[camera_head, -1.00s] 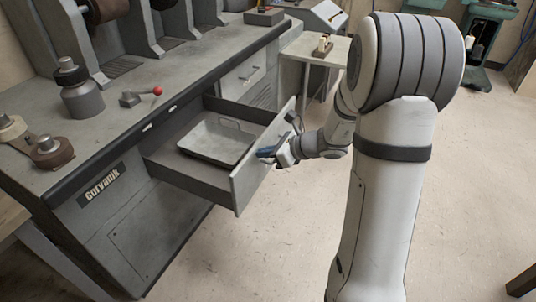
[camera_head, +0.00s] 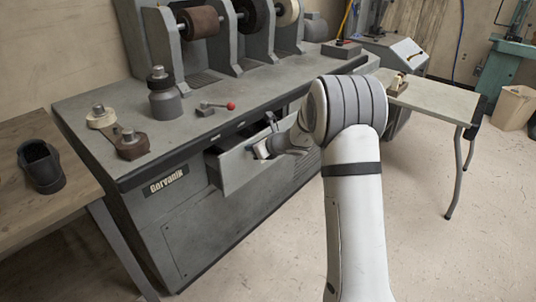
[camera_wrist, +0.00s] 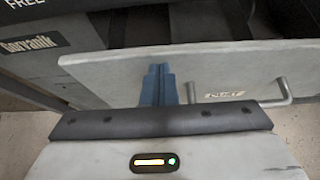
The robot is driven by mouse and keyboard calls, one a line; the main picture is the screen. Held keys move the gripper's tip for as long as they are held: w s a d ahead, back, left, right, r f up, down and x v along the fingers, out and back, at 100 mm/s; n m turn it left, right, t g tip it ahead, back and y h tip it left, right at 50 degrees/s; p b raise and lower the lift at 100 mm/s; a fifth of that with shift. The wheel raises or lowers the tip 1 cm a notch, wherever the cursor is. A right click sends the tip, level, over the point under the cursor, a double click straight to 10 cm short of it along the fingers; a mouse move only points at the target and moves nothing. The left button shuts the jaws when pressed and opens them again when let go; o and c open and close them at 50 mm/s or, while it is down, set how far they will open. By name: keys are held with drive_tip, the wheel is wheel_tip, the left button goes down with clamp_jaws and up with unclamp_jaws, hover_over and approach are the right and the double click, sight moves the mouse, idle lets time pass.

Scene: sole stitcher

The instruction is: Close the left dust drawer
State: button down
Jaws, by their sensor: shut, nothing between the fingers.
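The left dust drawer (camera_head: 236,167) is part of the grey bench and stands partly open, with a narrow dark gap behind its front panel in the head view. In the wrist view its grey front panel (camera_wrist: 110,78) fills the middle, with a metal bar handle (camera_wrist: 281,93) at the right. My gripper (camera_head: 262,150) is at the drawer front. In the wrist view its blue fingers (camera_wrist: 158,82) are together, empty, and against or very close to the panel, left of the handle. Whether they touch cannot be told. The drawer's inside is mostly hidden.
A wooden table (camera_head: 20,205) with a dark shoe (camera_head: 41,166) stands at the left. A small side table (camera_head: 440,100) stands at the right. The floor in front is clear.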

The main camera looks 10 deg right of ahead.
sight(245, 141)
drive_tip(key=shift+w+a, duration=0.4)
drive_tip(key=shift+w, duration=0.3)
drive_tip(key=shift+w+a, duration=0.45)
drive_tip(key=shift+w, duration=0.2)
drive_tip(key=shift+w+a, duration=0.4)
drive_tip(key=shift+w, duration=0.3)
